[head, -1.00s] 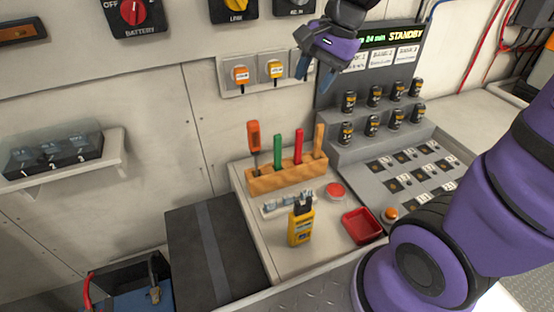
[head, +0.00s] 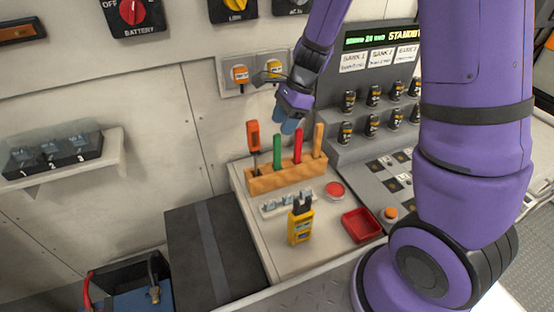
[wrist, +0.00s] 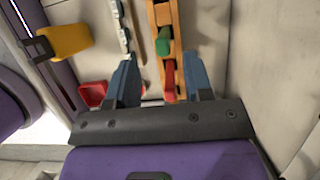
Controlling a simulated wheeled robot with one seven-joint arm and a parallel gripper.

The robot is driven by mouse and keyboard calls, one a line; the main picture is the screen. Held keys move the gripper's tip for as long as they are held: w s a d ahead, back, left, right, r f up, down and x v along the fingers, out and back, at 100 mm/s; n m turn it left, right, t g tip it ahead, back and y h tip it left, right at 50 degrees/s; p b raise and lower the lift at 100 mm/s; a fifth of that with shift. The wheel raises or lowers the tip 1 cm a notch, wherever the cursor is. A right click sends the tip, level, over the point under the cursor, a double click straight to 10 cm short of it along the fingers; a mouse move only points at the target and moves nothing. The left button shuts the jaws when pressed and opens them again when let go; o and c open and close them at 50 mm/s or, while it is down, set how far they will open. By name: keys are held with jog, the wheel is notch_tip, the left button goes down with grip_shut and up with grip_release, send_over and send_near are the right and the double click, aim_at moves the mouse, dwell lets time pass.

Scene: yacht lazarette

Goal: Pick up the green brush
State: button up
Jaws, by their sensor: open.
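The green brush (head: 278,152) stands upright in an orange-brown wooden rack (head: 262,184), with only its green handle showing clearly. My gripper (head: 290,124) is above the rack, just over the green and red handles, open and empty. In the wrist view, the green handle (wrist: 163,46) lies between the lines of my two blue fingertips (wrist: 160,62) and a little beyond them. The red handle (wrist: 170,80) appears closer to my gripper. I see no contact with the brush; its lower end is hidden in the rack.
An orange-handled tool (head: 253,136) stands left of the brush, with a red handle (head: 298,146) and a wooden handle (head: 318,140) to its right. In front are a yellow meter (head: 300,224), a red button (head: 335,190) and a red tray (head: 361,225). A stepped battery rack (head: 350,146) stands to the right.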

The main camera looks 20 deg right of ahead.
aim_at(277, 138)
jog(key=shift+d+x, duration=0.1)
jog(key=shift+x, duration=1.35)
jog(key=shift+d+x, duration=0.15)
jog(key=shift+x, duration=1.3)
jog(key=shift+w+f, duration=0.1)
jog(key=shift+w, duration=0.05)
grip_shut()
